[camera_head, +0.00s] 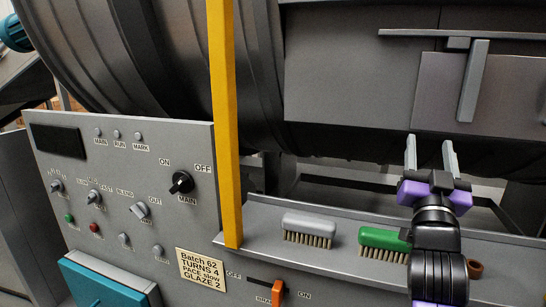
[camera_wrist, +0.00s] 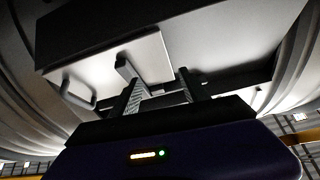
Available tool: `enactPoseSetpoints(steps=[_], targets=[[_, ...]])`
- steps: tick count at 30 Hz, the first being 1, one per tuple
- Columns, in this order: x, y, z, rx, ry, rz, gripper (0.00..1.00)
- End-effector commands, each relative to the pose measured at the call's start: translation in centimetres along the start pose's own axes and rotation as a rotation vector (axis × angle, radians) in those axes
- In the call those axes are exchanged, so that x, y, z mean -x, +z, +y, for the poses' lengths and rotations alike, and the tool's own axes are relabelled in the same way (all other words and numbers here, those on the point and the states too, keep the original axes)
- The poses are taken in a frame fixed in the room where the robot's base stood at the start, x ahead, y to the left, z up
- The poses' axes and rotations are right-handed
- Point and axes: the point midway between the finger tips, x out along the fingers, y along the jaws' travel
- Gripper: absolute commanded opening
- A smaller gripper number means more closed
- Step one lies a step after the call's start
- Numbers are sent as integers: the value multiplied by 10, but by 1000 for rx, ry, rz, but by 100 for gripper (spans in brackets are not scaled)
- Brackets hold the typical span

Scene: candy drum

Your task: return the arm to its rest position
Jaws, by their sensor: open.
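My gripper (camera_head: 431,155) is in the right part of the head view, above the grey shelf (camera_head: 335,262) and in front of the dark drum (camera_head: 150,60). Its two pale fingers point up and stand apart with nothing between them. In the wrist view my gripper (camera_wrist: 160,94) also shows two separate fingers, with the underside of a light panel (camera_wrist: 115,72) and its handle (camera_wrist: 78,92) beyond them. My arm covers part of the shelf and the right end of the green brush (camera_head: 382,239).
A grey brush (camera_head: 309,226) lies on the shelf left of the green one. A small brown cup-like thing (camera_head: 475,268) is right of my arm. A yellow post (camera_head: 224,130) rises beside the control panel (camera_head: 120,185). A hatch plate with a bar handle (camera_head: 474,80) is above my gripper.

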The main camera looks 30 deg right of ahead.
Motion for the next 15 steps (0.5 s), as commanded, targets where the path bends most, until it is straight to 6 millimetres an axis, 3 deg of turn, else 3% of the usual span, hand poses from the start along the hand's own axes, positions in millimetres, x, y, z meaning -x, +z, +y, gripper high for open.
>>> enactPoseSetpoints(steps=[6,10,15], targets=[[84,34,-57,81,-268,-7,53],[140,50,-78,92,-405,-23,53],[216,66,-92,78,-555,-68,53]])
